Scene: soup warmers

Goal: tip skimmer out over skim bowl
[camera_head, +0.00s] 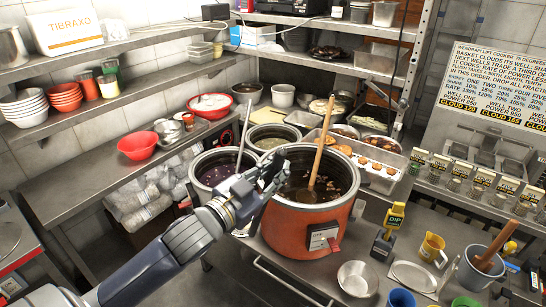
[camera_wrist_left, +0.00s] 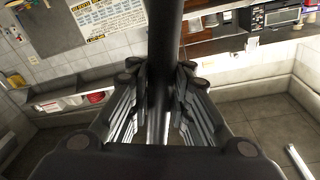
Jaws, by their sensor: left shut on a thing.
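My left gripper (camera_head: 268,178) reaches over the rim of the big orange soup warmer (camera_head: 300,232). It is shut on the skimmer, whose dark handle (camera_wrist_left: 165,45) and paler shaft run between the fingers in the left wrist view. The skimmer's head cannot be made out in either view. The warmer holds dark soup with pale bits floating in it, and a wooden-handled tool (camera_head: 320,148) leans in it. A small steel bowl (camera_head: 357,279), likely the skim bowl, stands on the counter at the warmer's front right. My right gripper is not in view.
A pot of purple soup (camera_head: 215,172) with a steel handle in it stands left of the warmer. A yellow DIP bottle (camera_head: 390,225), a yellow jug (camera_head: 432,248) and a steel pot with a wooden handle (camera_head: 482,268) crowd the right side. A food tray (camera_head: 375,160) lies behind.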

